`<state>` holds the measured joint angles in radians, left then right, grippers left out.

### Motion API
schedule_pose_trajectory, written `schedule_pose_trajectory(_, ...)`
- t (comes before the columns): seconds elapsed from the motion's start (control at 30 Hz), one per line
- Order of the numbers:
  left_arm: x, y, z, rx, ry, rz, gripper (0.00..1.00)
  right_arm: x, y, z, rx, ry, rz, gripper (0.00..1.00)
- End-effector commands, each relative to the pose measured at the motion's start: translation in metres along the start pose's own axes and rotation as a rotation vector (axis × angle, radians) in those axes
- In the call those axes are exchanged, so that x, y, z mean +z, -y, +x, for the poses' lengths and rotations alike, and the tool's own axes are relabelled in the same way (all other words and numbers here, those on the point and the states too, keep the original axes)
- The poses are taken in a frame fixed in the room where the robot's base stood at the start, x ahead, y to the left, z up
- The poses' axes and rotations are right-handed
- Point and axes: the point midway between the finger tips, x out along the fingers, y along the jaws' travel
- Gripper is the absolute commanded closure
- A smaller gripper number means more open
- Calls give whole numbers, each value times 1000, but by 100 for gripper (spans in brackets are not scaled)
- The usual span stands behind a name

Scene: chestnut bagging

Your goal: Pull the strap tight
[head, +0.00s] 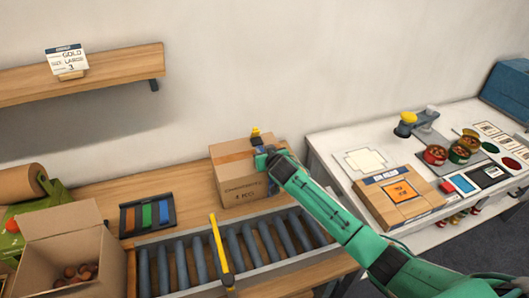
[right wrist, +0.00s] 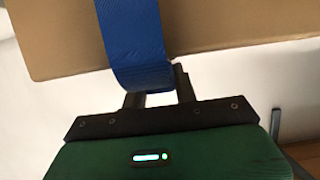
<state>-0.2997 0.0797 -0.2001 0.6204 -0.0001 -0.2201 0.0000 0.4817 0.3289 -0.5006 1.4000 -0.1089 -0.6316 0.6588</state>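A closed cardboard box (head: 240,188) with printed text stands on the wooden bench behind the roller conveyor. My right gripper (head: 268,160) is at the upper right of the box, and its fingers are hard to make out in the head view. In the right wrist view a wide blue strap (right wrist: 132,40) runs down over the cardboard (right wrist: 60,40). My left gripper is not in view.
A yellow bar (head: 219,250) crosses the roller conveyor (head: 180,268). An open carton (head: 70,245) with chestnuts stands at left, beside a tray of coloured strips (head: 147,215). A white side table (head: 340,150) at right holds a flat carton (head: 400,198) and several bowls.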

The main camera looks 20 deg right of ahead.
Motion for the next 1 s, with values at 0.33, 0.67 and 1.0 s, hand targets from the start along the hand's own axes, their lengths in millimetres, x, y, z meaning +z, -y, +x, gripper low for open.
schedule_pose_trajectory(0.33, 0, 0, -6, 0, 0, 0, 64, 4, 1, -9, -2, 3, 0, 100)
schedule_pose_trajectory(0.67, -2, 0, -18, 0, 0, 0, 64, 16, 0, -38, -1, 2, 1, 100)
schedule_pose_trajectory(1.0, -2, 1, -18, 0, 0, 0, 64, 17, 0, -39, 0, 1, 0, 67)
